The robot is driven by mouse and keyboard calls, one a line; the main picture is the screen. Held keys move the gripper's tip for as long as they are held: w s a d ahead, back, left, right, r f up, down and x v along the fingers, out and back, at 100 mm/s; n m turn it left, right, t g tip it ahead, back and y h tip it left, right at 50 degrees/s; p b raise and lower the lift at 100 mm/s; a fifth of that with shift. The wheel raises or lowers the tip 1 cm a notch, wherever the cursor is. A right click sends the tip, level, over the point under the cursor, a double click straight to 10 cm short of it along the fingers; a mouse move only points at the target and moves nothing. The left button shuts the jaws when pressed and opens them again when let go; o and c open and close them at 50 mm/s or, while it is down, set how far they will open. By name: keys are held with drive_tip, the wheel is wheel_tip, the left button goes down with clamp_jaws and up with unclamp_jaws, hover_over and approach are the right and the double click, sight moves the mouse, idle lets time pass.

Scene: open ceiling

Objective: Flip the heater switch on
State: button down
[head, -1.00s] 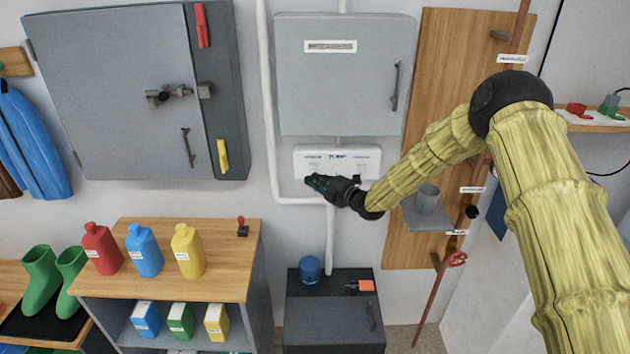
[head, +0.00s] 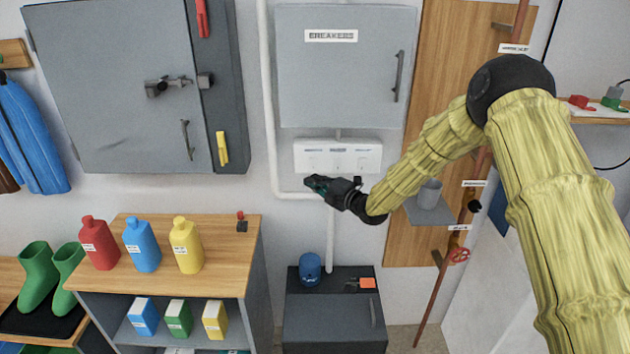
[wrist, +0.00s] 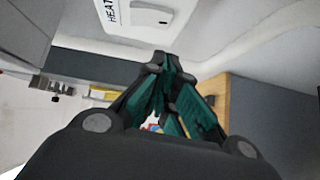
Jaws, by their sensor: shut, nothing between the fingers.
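The white switch panel (head: 338,149) is on the wall below the breaker box and carries small switches in a row. Its labels are too small to read in the head view. In the wrist view, part of the panel shows at the top with a cut-off label reading "HEAT" and a white switch (wrist: 152,15) beside it. I cannot tell whether that switch is on or off. My gripper (head: 316,184) is shut and empty, just below the panel's lower left part. In the wrist view its dark green fingers (wrist: 168,72) meet below the switch, apart from it.
The grey breaker box (head: 345,85) is above the panel. A white pipe (head: 269,110) runs left of it and bends behind my gripper. A dark cabinet (head: 334,327) with a blue canister (head: 310,268) stands below. Bottles stand on a wooden-topped shelf (head: 225,228) at left.

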drive_tip(key=b+v, duration=0.3)
drive_tip(key=v, duration=0.7)
drive_tip(key=shift+s+f, duration=0.15)
drive_tip(key=shift+f, duration=0.45)
drive_tip(key=shift+d, duration=0.1)
drive_tip(key=s+d+f+m+g+h, duration=0.3)
drive_tip(key=s+f+m, duration=0.4)
drive_tip(key=s+f, duration=0.55)
drive_tip(key=s+d+f+m+g+h, duration=0.1)
drive_tip(key=s+d+f+m+h, duration=0.25)
drive_tip(key=s+f+m, duration=0.9)
drive_tip(key=s+d+f+m+g+h, duration=0.2)
drive_tip(key=s+d+f, duration=0.1)
drive_tip(key=s, duration=0.8)
drive_tip(key=s+d+f+m+g+h, duration=0.2)
drive_tip(key=s+f, duration=0.3)
drive_tip(key=s, duration=0.5)
drive_tip(key=s+d+f+m+g+h, duration=0.2)
drive_tip(key=s+d+f+m+g, duration=0.1)
drive_tip(key=s, duration=0.8)
drive_tip(key=shift+s+d+f+m+g, duration=0.35)
drive_tip(key=shift+d+f+g, duration=0.2)
drive_tip(key=shift+f+g, duration=0.2)
